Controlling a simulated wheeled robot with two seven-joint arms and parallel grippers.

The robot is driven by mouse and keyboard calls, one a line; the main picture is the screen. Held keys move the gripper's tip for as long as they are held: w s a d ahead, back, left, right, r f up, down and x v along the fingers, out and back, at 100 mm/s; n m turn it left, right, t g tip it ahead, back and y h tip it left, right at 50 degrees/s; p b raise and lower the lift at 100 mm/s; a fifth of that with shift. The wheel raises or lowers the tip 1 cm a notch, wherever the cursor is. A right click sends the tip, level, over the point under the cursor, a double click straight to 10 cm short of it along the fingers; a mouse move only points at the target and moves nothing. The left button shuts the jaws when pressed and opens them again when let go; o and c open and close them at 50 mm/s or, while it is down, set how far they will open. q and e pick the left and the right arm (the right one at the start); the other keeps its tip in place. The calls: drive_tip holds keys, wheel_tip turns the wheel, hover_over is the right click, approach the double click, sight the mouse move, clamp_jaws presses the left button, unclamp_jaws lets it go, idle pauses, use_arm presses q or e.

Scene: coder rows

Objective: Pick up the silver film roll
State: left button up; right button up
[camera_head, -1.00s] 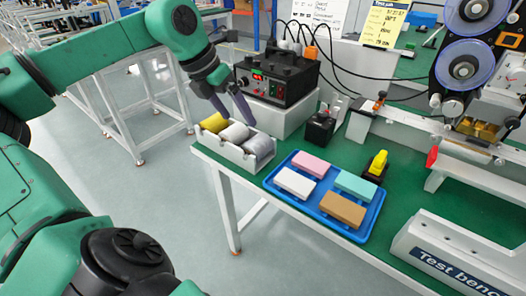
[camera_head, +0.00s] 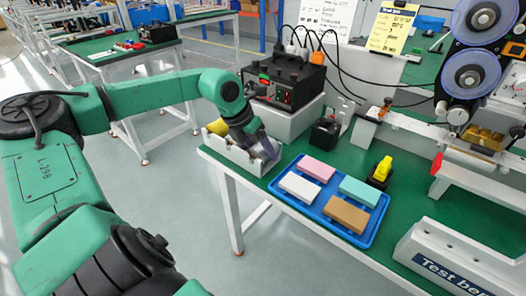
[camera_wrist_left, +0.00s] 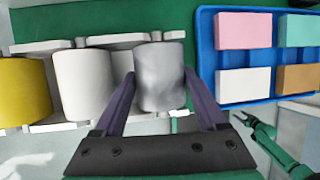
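The silver film roll (camera_wrist_left: 160,75) is the rightmost of three rolls in a white holder (camera_head: 236,160). In the head view it shows at the holder's right end (camera_head: 262,154), partly covered by my left gripper (camera_head: 262,146). In the left wrist view the fingers of my left gripper (camera_wrist_left: 160,85) stand apart, one on each side of the silver roll. Contact with the roll cannot be made out. The roll still sits in the holder. My right gripper (camera_wrist_left: 244,119) shows small and far off in the left wrist view; its finger state is unclear.
A white roll (camera_wrist_left: 83,85) stands close left of the silver one, then a yellow roll (camera_wrist_left: 24,92). A blue tray (camera_head: 352,237) with several coloured blocks lies right of the holder. A black powered box (camera_head: 284,80) stands behind on a white block.

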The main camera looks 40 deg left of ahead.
use_arm(q)
drive_tip(key=c, duration=0.5)
drive_tip(key=shift+o, duration=0.2)
wheel_tip(320, 180, up, 25)
drive_tip(key=p, duration=0.8)
drive_tip(key=shift+a+f, duration=0.1)
